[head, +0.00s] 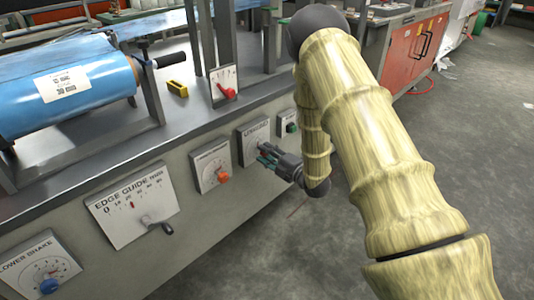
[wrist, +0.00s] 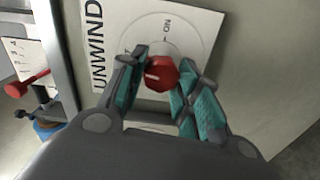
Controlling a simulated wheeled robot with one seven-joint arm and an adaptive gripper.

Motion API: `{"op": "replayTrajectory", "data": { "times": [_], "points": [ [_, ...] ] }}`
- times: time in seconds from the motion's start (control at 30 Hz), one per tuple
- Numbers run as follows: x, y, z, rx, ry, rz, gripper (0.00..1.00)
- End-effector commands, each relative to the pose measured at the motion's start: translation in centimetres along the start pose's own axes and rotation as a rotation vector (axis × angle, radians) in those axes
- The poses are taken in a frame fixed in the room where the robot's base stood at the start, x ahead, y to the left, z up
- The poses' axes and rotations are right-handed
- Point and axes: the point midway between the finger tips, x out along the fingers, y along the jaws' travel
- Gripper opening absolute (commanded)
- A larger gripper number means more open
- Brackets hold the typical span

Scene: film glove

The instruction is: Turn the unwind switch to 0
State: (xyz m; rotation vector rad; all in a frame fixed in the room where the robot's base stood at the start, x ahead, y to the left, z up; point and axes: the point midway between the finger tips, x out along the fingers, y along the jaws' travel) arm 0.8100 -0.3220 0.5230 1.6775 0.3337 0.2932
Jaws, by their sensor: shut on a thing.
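The unwind switch is a red knob (wrist: 160,74) on a white plate marked UNWIND (wrist: 97,45), seen close in the wrist view. A pale line on the knob points to the left of that picture. ON is printed on the dial above the knob; other dial marks are partly hidden by my fingers. My gripper (wrist: 158,82) has its teal fingertips on both sides of the knob and is shut on it. In the head view, my gripper (head: 264,156) is at the unwind plate (head: 252,133), and the knob is hidden there.
Along the panel front are a plate with an orange knob (head: 223,177), the edge guide plate (head: 125,208) with a lever, and a blue knob (head: 49,286). A green-knobbed plate (head: 285,120) is just right. A red-pointer gauge (head: 224,84) stands above.

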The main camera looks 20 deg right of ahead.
Motion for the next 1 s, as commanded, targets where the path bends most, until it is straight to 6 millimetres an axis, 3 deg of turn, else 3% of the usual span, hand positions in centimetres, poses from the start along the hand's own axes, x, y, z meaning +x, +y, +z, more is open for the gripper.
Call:
{"op": "replayTrajectory", "data": {
  "times": [0.3,0.87,0.9,1.0],
  "points": [
    [-0.02,-0.1,0.05,-0.124,-0.001,-0.002,0.09],
    [-0.09,-0.09,0.15,-0.147,-0.003,-0.001,0.09],
    [-0.09,-0.09,0.15,-0.147,-0.003,-0.001,0.4],
    [-0.07,-0.09,0.11,-0.147,-0.002,-0.001,0.54]
  ]
}}
